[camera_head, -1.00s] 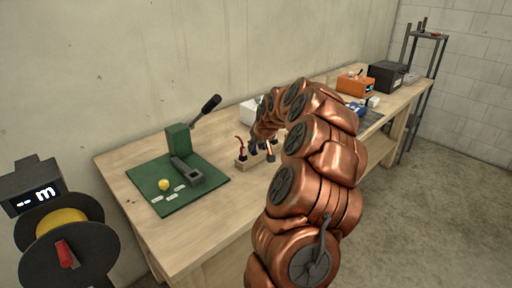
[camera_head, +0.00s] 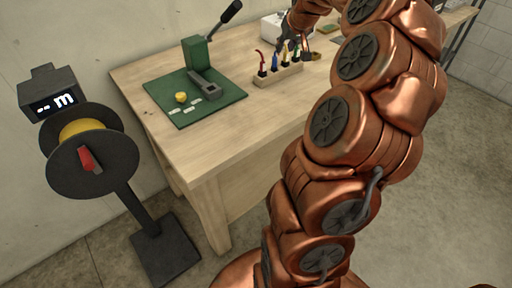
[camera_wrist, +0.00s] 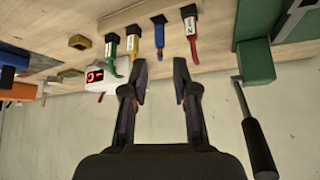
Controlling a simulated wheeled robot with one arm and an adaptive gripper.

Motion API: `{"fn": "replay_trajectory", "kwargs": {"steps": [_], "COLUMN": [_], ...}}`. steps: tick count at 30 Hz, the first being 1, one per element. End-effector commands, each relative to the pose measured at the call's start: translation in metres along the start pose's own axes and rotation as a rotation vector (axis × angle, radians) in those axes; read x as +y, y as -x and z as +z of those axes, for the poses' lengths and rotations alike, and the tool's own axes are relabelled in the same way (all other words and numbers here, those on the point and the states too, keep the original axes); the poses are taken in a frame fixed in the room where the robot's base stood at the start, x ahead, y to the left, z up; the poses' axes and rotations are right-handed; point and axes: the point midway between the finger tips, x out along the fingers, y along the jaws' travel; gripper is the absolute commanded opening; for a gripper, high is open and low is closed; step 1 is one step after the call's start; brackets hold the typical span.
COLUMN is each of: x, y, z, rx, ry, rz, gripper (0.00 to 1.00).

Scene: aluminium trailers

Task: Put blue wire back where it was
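The blue wire (camera_head: 274,61) stands upright in a wooden rack (camera_head: 277,77), between the red wire (camera_head: 262,60) and the yellow wire (camera_head: 285,57). The green wire (camera_head: 296,52) is at the rack's right end. In the wrist view the blue wire (camera_wrist: 159,36) sits in a black base, with an orange tip pointing toward my gripper. My gripper (camera_wrist: 160,70) is open, with a finger to each side of the blue wire's line and nothing seen between them. In the head view my arm partly hides the gripper, just behind the rack.
A green lever tool (camera_head: 196,55) stands on a green mat (camera_head: 226,97) left of the rack, with a yellow piece (camera_head: 181,97). A white box with a red display (camera_wrist: 105,76) is near the gripper. A cable reel (camera_head: 92,160) stands left of the bench (camera_head: 232,140).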

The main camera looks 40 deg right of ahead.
Motion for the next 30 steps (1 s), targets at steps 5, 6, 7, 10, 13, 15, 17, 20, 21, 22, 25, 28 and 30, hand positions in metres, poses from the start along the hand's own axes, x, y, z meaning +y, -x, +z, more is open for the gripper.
{"fn": "replay_trajectory", "kwargs": {"steps": [5,6,7,10,13,15,17,20,21,22,25,28,30], "x": [-0.052,-0.074,-0.092,-0.153,-0.202,-0.228,-0.245,-0.263,-0.267,-0.269,-0.269,-0.262,-0.256], "y": [0.008,0.013,0.018,0.036,0.056,0.072,0.085,0.106,0.115,0.121,0.141,0.156,0.165], "z": [0.014,0.021,0.028,0.065,0.111,0.147,0.179,0.233,0.257,0.273,0.325,0.369,0.391], "rx": [-0.045,-0.064,-0.081,-0.160,-0.247,-0.310,-0.366,-0.454,-0.492,-0.519,-0.603,-0.679,-0.715], "ry": [0.053,0.075,0.095,0.166,0.233,0.275,0.307,0.353,0.367,0.378,0.402,0.412,0.415], "rz": [-0.053,-0.073,-0.090,-0.144,-0.178,-0.192,-0.197,-0.194,-0.189,-0.184,-0.162,-0.135,-0.119], "gripper": [0.28,0.28,0.28,0.28,0.28,0.28,0.28,0.28,0.28,0.28,0.28,0.28,0.28]}}
